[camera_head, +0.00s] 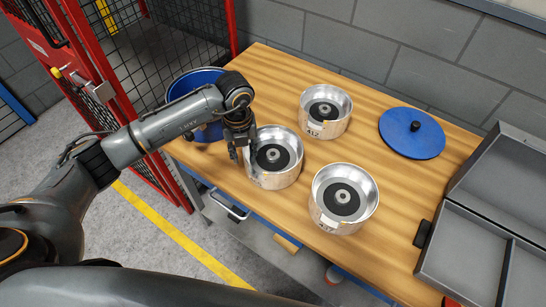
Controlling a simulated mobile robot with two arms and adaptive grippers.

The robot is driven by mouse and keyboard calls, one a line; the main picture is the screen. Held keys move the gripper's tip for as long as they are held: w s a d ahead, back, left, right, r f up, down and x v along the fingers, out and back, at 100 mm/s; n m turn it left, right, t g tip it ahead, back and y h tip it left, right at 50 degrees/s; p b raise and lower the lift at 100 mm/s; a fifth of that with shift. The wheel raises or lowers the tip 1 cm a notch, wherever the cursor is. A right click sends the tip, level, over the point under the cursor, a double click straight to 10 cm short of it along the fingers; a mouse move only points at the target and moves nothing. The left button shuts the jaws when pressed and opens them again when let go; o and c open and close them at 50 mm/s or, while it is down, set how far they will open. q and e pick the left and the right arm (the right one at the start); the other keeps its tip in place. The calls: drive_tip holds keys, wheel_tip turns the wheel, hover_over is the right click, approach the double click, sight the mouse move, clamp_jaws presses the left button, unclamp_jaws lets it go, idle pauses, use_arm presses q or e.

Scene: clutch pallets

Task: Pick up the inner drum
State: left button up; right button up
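Three round silver metal drums with dark centres stand upright on the wooden table: the left drum (275,178), the back drum (325,128) and the front right drum (340,222). Which one is meant by the inner drum I cannot tell. My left gripper (243,157) points down at the left rim of the left drum. Its fingers look apart, one at the rim and one outside it. Whether they touch the wall is unclear. My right gripper is not in view.
A blue round container (200,128) stands behind my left arm. A blue lid with a black knob (411,140) lies at the back right. A grey open case (478,245) fills the right end. The wooden table (400,192) is bare between them. A red mesh fence (118,75) stands left.

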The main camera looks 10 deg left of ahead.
use_arm(q)
clamp_jaws()
drive_tip(key=shift+w+r, duration=0.2)
drive_tip(key=shift+r, duration=0.05)
